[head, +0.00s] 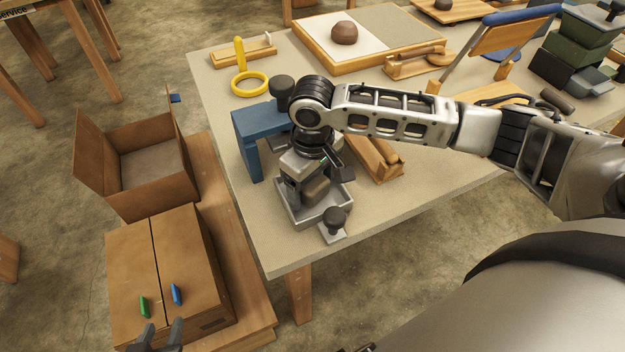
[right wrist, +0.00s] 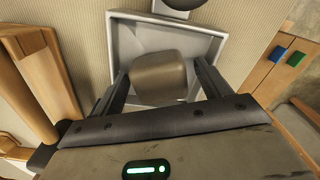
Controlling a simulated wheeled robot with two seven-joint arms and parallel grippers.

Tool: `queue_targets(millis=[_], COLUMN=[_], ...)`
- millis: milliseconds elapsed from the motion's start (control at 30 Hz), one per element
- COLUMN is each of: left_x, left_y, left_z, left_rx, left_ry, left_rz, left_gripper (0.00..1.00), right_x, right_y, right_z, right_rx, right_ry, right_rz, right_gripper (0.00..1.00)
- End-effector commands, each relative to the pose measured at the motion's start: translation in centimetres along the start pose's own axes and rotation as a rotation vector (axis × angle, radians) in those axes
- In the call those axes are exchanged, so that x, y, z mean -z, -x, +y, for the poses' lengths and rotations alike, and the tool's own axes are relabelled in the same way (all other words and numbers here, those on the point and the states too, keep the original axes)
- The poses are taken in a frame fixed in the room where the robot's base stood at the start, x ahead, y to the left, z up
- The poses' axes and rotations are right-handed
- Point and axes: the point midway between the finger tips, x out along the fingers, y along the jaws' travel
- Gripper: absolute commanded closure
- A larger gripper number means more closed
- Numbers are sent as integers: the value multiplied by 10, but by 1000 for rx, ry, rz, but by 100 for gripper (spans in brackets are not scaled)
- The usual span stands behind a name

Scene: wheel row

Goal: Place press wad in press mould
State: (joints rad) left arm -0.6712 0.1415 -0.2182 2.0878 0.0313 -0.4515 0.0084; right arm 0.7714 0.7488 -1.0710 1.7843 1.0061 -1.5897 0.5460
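The press wad (right wrist: 158,78), a rounded grey-brown lump, lies between the fingers of my right gripper (right wrist: 162,70). The press mould (right wrist: 205,45) is a grey square tray on the table, seen in the head view (head: 331,218) under my gripper. The wad overlaps the mould; whether it touches the floor is hidden. The left finger looks close to the wad; a narrow gap seems to show at the right finger, so grip is unclear. My right gripper in the head view (head: 312,182) points down at the mould. My left gripper (head: 162,336) is open and empty over the carton.
A blue press frame (head: 250,135) stands behind the mould, and a dark-knobbed block (head: 334,222) at its front right corner. A wooden piece (head: 378,160) lies to the right. A carton (head: 170,265) with green and blue pieces stands left. The table's front left is bare.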

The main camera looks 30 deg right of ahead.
Motion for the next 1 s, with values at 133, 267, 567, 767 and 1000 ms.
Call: queue_targets(millis=[133, 267, 567, 767, 1000], left_x=[-3, -2, 0, 2, 2], left_y=[-1, 0, 3, 4, 3], left_z=[-1, -1, -2, -3, -3], left_rx=[0, 0, 3, 5, 7], left_ry=[-3, -5, -15, -23, -26], left_rz=[-4, -6, -13, -13, -14], left_gripper=[64, 64, 64, 64, 64], right_x=[0, 1, 1, 1, 0], right_y=[1, 14, 78, 110, 124], right_z=[0, 0, 0, 0, 0], right_rx=[-1, 0, 0, 0, 1], right_ry=[0, 0, 1, -1, 0], right_rz=[1, 2, 5, 2, 0], right_gripper=[24, 24, 24, 24, 24])
